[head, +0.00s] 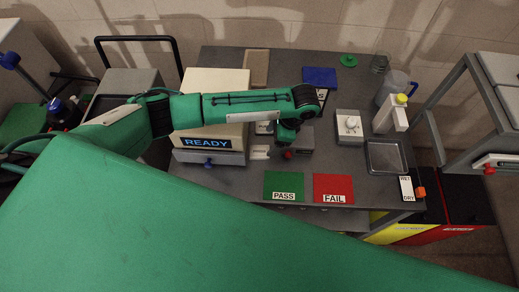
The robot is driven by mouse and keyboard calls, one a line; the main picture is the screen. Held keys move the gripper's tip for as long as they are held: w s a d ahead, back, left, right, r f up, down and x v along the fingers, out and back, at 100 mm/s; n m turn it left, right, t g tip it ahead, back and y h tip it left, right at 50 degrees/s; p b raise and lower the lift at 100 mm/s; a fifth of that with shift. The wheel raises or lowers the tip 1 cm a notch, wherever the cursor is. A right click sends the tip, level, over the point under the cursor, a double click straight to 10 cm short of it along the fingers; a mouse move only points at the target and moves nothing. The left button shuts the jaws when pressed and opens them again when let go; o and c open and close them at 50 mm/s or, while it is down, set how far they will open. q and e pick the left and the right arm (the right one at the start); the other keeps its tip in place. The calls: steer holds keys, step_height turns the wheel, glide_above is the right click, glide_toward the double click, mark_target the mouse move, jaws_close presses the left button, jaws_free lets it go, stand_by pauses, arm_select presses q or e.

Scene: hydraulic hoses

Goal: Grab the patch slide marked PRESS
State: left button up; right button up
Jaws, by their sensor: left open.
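My left arm reaches in from the left over the grey table. I cannot read PRESS on any slide. A partly covered white label (322,97) by the blue pad (319,77) shows only a letter like S; the arm hides the rest. A small white block (260,152) lies just left of the gripper. My right gripper is not in view.
The machine with the READY display (207,142) stands left. A green PASS pad (284,186) and red FAIL pad (333,188) lie at the front. A white dial box (349,126), grey tray (385,157) and WET/DRY card (406,189) are right. A jug (398,84) stands behind.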

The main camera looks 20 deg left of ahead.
mark_target(260, 151)
arm_select(q)
steer(key=shift+x, duration=0.85)
steer(key=shift+s+a+f+p, duration=0.1)
steer(key=shift+a+f+p, duration=0.1)
steer(key=shift+f+p, duration=0.3)
steer(key=p+x, duration=0.2)
steer(key=x, duration=0.1)
steer(key=shift+s+a+f, duration=0.1)
steer(key=shift+a+f, duration=0.15)
steer(key=shift+f, duration=0.45)
steer(key=c, duration=0.9)
steer(key=shift+c, duration=0.9)
steer(key=shift+r, duration=0.15)
